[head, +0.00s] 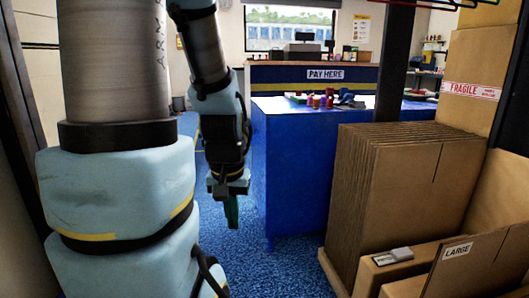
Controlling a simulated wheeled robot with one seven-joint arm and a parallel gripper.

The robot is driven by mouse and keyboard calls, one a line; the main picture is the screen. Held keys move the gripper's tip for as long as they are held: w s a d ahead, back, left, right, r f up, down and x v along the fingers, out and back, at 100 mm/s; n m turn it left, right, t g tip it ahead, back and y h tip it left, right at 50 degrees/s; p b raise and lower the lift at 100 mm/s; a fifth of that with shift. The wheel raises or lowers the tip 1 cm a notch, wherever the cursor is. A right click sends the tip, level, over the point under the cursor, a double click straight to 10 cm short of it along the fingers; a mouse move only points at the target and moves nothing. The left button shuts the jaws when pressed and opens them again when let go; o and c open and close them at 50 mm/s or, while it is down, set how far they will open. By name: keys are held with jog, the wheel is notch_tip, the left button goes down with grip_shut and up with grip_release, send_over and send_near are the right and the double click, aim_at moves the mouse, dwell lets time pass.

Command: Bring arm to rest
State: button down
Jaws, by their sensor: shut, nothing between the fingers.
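My arm fills the left of the head view, with its forearm reaching down in front of the open floor. My gripper (231,211) hangs at the end of it, pointing down, with its green fingers together and nothing seen between them. It is left of the blue table and apart from it, above the blue carpet.
A blue table (285,170) with small coloured items stands right of my gripper. Behind it is a counter with a PAY HERE sign (325,74). Stacked flat cartons (385,190), a LARGE-labelled carton (475,262) and a FRAGILE-taped box (470,105) crowd the right. Blue carpet (262,262) is clear below.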

notch_tip(320, 180, up, 35)
jog(key=p, duration=3.3)
jog(key=shift+w+d+f, duration=0.15)
jog(key=shift+f, duration=0.05)
